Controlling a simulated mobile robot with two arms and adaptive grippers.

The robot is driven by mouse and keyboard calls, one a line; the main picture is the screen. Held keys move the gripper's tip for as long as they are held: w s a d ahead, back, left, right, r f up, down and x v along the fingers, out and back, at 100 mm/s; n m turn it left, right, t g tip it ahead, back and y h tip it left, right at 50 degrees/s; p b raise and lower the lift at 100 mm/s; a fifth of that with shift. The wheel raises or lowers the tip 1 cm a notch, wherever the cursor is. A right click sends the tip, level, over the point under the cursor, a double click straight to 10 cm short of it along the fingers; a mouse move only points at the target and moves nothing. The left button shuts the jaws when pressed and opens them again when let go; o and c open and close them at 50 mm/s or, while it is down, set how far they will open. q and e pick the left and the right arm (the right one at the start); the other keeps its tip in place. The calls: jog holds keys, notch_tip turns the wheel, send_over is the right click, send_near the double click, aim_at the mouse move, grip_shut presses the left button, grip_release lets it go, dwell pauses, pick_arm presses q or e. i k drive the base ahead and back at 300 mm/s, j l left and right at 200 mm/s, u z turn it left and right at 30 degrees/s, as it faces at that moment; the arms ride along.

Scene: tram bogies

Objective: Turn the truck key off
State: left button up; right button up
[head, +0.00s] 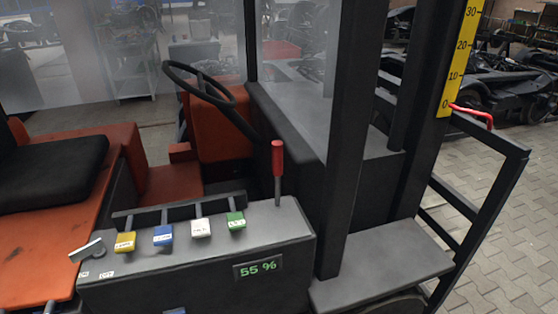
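The truck key (86,249) is a pale grey flat handle at the left end of the truck's dark grey console (200,262). It slants up to the right. Two small white labels, too small to read, sit on the console just below it. A lit display (258,268) on the console's front face reads 55 % in green. Neither of my grippers is in view, and nothing touches the key.
Yellow (125,242), blue (163,236), white (201,229) and green (236,221) lever knobs stand right of the key. A red-topped lever (278,160) rises behind them. The black seat (50,175) is left, the steering wheel (210,97) behind. A dark mast post (347,140) stands right.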

aim_at(96, 246)
jog(key=u, duration=1.4)
